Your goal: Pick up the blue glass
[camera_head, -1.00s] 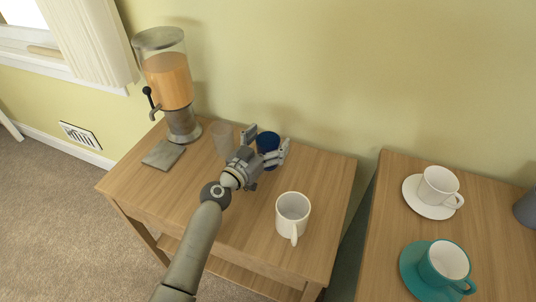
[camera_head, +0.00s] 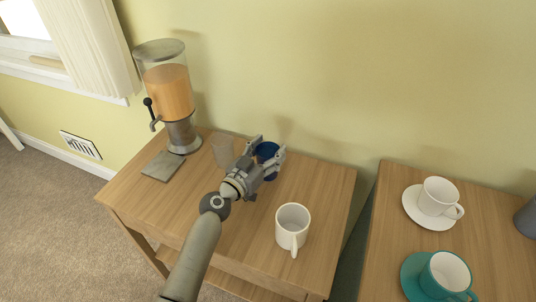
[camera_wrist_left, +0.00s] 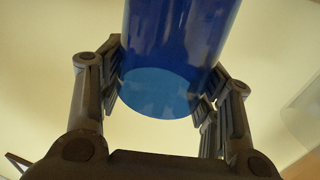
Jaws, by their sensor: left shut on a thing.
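My left gripper is shut on the glass, one finger on each side. In the left wrist view the glass (camera_wrist_left: 172,50) fills the upper middle, with its round base showing between the fingers of the gripper (camera_wrist_left: 165,88). My right gripper is not in view.
A white mug (camera_head: 292,228) is in front, right. A juice dispenser (camera_head: 170,95) and grey coaster (camera_head: 163,165) are at the left. Another table (camera_head: 385,245) holds a white cup (camera_head: 438,196) and teal cup (camera_head: 446,277).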

